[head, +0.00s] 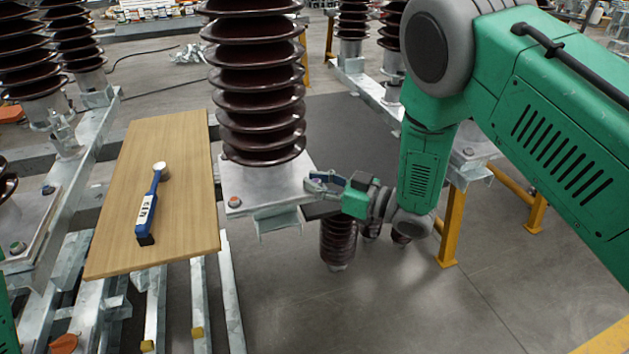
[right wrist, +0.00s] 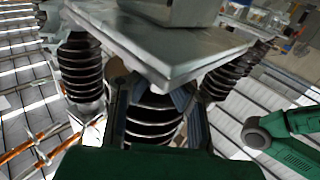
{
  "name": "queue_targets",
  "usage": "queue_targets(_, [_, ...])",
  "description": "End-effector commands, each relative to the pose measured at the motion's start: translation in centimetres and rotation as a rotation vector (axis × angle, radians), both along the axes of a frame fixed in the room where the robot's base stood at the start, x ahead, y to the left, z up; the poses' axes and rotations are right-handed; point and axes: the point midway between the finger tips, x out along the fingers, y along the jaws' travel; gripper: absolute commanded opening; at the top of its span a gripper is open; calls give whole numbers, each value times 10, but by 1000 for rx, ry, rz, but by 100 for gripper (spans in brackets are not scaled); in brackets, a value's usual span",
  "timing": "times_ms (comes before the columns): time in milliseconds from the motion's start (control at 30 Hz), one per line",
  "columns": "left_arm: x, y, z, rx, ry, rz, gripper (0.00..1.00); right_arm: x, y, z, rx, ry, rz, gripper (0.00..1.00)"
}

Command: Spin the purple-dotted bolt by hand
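A brown ribbed insulator (head: 257,85) stands upright on a square metal base plate (head: 262,186). A bolt (head: 234,202) with a reddish top shows at the plate's front left corner. I cannot make out a purple dot on any bolt. My right gripper (head: 319,182) is at the plate's right corner, and its fingers hide part of that corner. In the right wrist view its two fingers (right wrist: 155,100) stand apart below the plate's corner (right wrist: 160,75), with no bolt clearly visible between them. My left gripper is out of view.
A blue-handled tool (head: 149,208) lies on a wooden board (head: 180,150) left of the plate. Metal rails (head: 160,310) run below the board. More insulators stand behind and left. A yellow post (head: 452,228) stands at right. Grey floor is clear at front right.

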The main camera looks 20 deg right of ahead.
Motion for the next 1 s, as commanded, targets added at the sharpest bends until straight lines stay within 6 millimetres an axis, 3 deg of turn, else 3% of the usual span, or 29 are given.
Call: queue_targets(1000, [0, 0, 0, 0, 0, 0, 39, -4, -3, -1, 5, 2, 3, 0])
